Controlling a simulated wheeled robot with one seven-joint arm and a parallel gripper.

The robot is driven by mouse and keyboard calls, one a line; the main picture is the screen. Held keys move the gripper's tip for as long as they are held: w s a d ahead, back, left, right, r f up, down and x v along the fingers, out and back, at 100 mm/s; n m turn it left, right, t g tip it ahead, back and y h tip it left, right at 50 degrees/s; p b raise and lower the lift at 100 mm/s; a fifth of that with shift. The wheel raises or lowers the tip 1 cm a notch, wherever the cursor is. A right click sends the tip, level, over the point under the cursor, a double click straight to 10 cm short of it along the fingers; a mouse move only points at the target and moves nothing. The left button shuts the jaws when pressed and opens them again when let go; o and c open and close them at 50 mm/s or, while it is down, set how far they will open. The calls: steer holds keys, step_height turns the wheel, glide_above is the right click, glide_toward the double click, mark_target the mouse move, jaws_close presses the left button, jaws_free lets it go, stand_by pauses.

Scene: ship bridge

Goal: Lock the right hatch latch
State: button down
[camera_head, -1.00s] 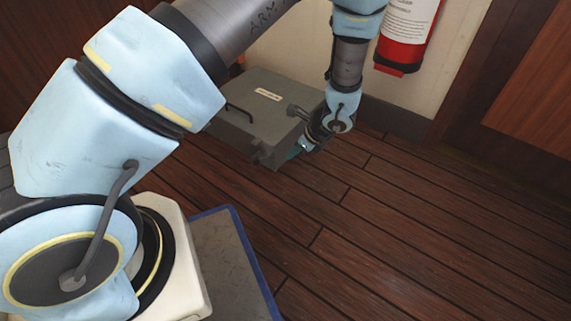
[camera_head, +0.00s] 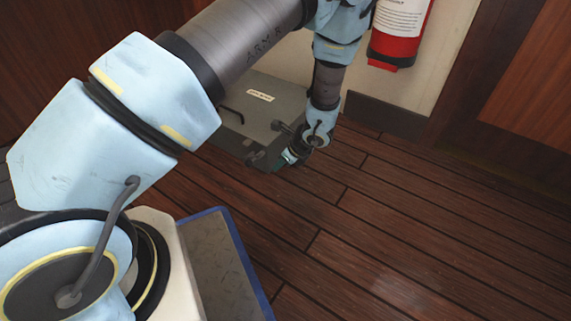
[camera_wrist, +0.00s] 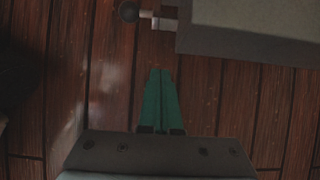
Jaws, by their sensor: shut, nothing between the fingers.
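The hatch (camera_head: 268,89) is a grey, box-like cover low by the wall, with a dark handle and a pale label on top. In the wrist view, a latch with a round dark knob (camera_wrist: 130,12) and a pale metal piece juts left from the hatch body (camera_wrist: 240,46). I cannot tell whether it is the right latch. My gripper (camera_wrist: 161,71) has green fingers pressed together, empty, below the latch and apart from it. It is near the hatch's front (camera_head: 288,158) in the head view.
A red fire extinguisher (camera_head: 396,35) hangs on the wall behind my arm. A wooden door panel (camera_head: 530,85) is at the right. The plank floor (camera_head: 400,225) in front and to the right is clear.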

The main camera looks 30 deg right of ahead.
steer(key=b+x, duration=0.1)
steer(key=x, duration=0.1)
steer(key=shift+f, duration=0.4)
steer(key=shift+w+a+r+b, duration=0.3)
steer(key=shift+w+r, duration=0.3)
steer(key=shift+r, duration=0.35)
steer(key=shift+w+a+r+b, duration=0.2)
steer(key=shift+w+a+r, duration=0.15)
steer(key=shift+w+r, duration=0.4)
steer(key=shift+s+r, duration=0.1)
steer(key=shift+r, duration=0.15)
steer(key=shift+a+r+g+p, duration=0.1)
steer(key=shift+r+g+p, duration=0.15)
steer(key=shift+p, duration=0.75)
